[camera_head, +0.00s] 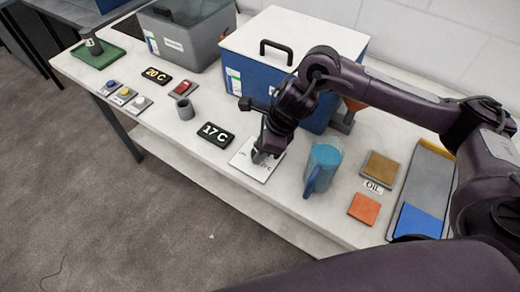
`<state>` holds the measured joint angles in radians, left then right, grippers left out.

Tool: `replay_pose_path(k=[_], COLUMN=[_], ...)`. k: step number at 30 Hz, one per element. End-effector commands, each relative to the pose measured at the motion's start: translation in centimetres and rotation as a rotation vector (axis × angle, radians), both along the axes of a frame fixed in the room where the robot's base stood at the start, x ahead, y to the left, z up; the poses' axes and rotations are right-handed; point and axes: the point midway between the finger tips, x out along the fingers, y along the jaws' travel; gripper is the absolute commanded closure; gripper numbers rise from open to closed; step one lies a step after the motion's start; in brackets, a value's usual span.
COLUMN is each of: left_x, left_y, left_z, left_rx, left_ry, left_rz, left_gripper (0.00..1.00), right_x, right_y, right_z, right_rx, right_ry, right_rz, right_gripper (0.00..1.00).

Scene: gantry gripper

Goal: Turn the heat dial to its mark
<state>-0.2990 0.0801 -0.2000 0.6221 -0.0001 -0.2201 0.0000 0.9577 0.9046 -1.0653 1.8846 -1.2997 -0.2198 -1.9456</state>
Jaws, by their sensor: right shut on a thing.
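The white dial plate (252,172) lies near the front edge of the table, with small dark print on it, partly legible as ending in "C". My right gripper (263,154) points down over the plate and is shut on the dial. The dial itself is mostly hidden by the gripper, so I cannot tell its pointer or its mark. A black display reading "17 C" (217,135) lies just left of the plate. Another black display reading "20 C" (157,75) lies farther left. My left gripper is not in view.
A blue box with a white lid (290,40) stands behind the plate. A jug with blue contents (324,160) stands close to its right. A small grey cup (185,109), a red switch (183,89) and several coloured buttons (123,96) are left. An orange square (364,208) lies right.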

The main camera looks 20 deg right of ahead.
Motion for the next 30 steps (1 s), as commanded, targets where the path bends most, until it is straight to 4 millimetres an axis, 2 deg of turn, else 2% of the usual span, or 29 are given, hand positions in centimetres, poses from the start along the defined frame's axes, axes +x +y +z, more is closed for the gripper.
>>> replay_pose_path(k=[15,30], left_x=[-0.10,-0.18], left_y=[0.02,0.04], left_z=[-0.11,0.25], left_rx=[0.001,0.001], left_ry=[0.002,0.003], left_rz=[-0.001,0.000], left_gripper=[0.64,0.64], right_x=[-0.13,-0.12], right_y=[0.28,0.27], right_z=[0.26,0.24], right_rx=[0.004,0.003], right_ry=[-0.003,-0.003], right_rz=[-0.423,-0.573], right_gripper=[0.92,0.92])
